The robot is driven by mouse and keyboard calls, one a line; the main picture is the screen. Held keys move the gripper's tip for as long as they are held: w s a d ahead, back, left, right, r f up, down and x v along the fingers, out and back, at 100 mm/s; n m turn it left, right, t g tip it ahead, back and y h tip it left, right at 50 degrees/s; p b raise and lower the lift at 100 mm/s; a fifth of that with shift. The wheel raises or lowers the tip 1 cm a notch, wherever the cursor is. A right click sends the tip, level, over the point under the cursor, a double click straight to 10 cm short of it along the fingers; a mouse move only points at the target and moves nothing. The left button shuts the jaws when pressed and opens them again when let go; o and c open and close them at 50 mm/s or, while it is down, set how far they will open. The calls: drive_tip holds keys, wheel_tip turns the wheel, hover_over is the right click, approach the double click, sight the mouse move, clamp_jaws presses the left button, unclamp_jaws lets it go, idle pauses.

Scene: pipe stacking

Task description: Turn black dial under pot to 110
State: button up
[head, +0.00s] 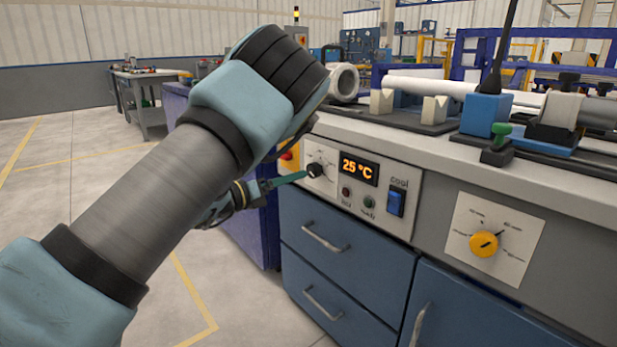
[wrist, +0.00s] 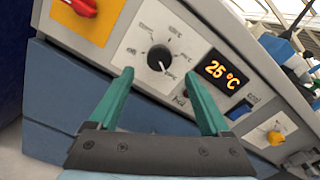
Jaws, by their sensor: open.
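The black dial (head: 315,170) sits on a pale panel on the front of the workbench, left of an orange display (head: 359,168) reading 25 °C. The wrist view shows the dial (wrist: 158,58) just beyond and between my open fingertips, with a printed scale around it. The display also shows in the wrist view (wrist: 222,72). My gripper (wrist: 160,82) has two green fingers spread apart and empty. In the head view one finger of my gripper (head: 303,177) points at the dial's left side. I cannot tell whether it touches. The pot (head: 344,83) may be the pale round vessel above.
A blue rocker switch (head: 396,202) marked "cool" and small round buttons lie right of the dial. A yellow dial (head: 484,244) is farther right. A red knob on a yellow plate (wrist: 80,8) is close on the left. Blue drawers (head: 330,255) with protruding handles lie below.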

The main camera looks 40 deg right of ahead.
sight(311, 172)
drive_tip(key=d, duration=0.6)
drive_tip(key=shift+s+d, duration=0.2)
drive_tip(key=shift+d, duration=0.1)
clamp_jaws()
idle(0.4)
